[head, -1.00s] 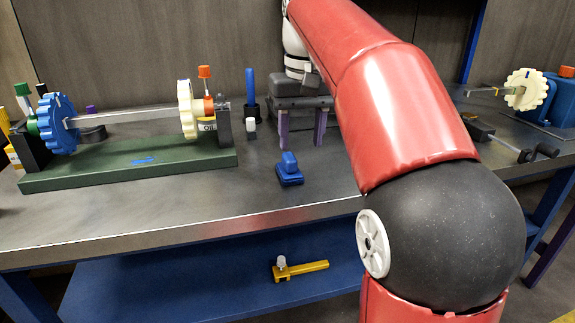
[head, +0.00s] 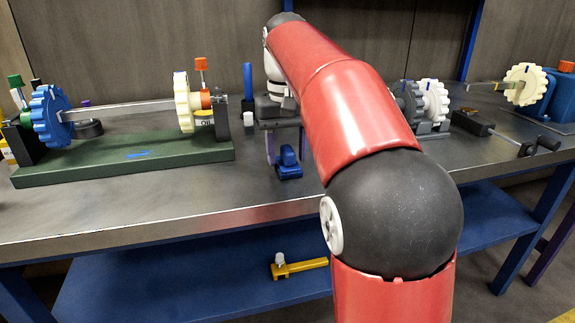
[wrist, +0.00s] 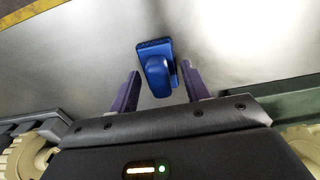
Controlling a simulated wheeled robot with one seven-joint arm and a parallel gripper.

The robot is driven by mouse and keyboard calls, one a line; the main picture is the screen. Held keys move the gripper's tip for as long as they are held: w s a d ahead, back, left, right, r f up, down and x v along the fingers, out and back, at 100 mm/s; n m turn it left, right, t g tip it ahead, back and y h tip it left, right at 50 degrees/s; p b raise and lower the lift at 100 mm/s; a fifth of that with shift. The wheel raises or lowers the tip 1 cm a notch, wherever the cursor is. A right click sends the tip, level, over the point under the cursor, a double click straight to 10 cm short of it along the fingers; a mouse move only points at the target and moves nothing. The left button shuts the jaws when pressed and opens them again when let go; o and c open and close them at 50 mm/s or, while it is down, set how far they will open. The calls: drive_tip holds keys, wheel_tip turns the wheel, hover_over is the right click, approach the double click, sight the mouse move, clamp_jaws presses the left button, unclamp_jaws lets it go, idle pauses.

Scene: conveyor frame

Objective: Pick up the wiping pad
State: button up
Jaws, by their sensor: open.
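The wiping pad is the small blue block with a raised blue grip (head: 288,163), on the grey bench top near its front edge. In the wrist view the wiping pad (wrist: 156,66) shows just beyond and between the finger tips, nearer the right finger. My gripper (wrist: 160,85) is open, with its two purple fingers apart and nothing held between them. In the head view my gripper (head: 285,148) is partly hidden by my red arm. It is above the bench at the pad, with one purple finger seen left of the pad. Contact cannot be told.
A green base (head: 125,160) with a shaft, a blue gear (head: 50,118) and a cream gear (head: 185,102) stands left of the pad. Grey and white gears (head: 432,100) stand right of my arm. A yellow tool (head: 300,268) lies on the blue lower shelf.

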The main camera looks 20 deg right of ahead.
sight(288, 148)
drive_tip(key=shift+c, duration=0.2)
drive_tip(key=shift+r, duration=0.1)
drive_tip(key=c, duration=0.7)
wheel_tip(288, 148, up, 10)
drive_tip(key=p, duration=0.3)
drive_tip(key=o, duration=0.5)
drive_tip(key=c, duration=0.3)
